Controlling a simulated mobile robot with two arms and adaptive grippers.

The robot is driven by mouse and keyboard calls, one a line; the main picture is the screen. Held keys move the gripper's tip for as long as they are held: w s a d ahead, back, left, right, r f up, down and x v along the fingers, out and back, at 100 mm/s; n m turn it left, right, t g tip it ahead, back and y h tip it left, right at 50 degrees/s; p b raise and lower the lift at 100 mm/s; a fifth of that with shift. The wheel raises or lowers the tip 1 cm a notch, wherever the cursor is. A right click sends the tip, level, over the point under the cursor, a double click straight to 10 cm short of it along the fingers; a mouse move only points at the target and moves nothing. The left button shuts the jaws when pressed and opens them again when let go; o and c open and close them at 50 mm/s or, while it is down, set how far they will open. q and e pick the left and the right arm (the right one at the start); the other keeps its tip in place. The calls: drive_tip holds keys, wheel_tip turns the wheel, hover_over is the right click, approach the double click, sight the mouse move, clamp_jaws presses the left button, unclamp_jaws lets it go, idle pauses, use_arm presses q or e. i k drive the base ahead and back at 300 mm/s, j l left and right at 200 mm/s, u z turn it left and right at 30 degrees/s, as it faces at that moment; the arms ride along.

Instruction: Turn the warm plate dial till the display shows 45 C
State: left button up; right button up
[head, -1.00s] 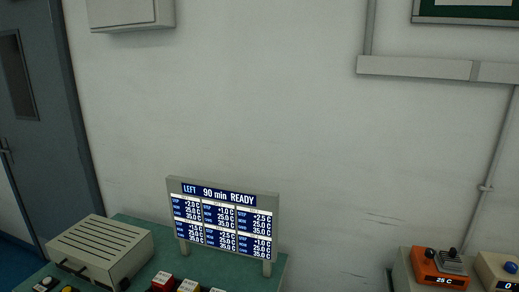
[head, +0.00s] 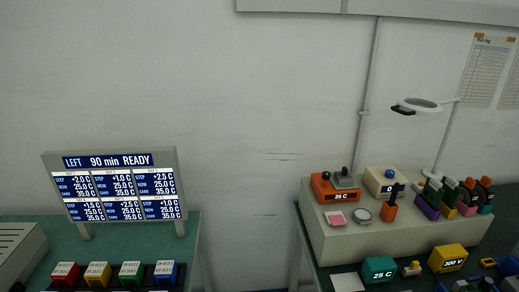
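An orange box (head: 325,194) stands on the raised shelf of the right bench in the head view. It has a dark round knob, a grey plate (head: 343,181) on top and a front display (head: 340,196) reading 25 C. It looks like the warm plate. A teal box (head: 378,271) lower on the same bench also reads 25 C. Neither of my grippers is in view.
A cream box (head: 384,178) with a blue knob stands right of the orange box. A pink block (head: 335,218) and a round grey disc (head: 362,215) lie in front. A yellow box (head: 447,258) reads 300 V. A display board (head: 179,190) stands on the left bench.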

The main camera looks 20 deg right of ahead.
sight(325, 175)
drive_tip(key=z, duration=1.25)
drive_tip(key=j+z, duration=0.2)
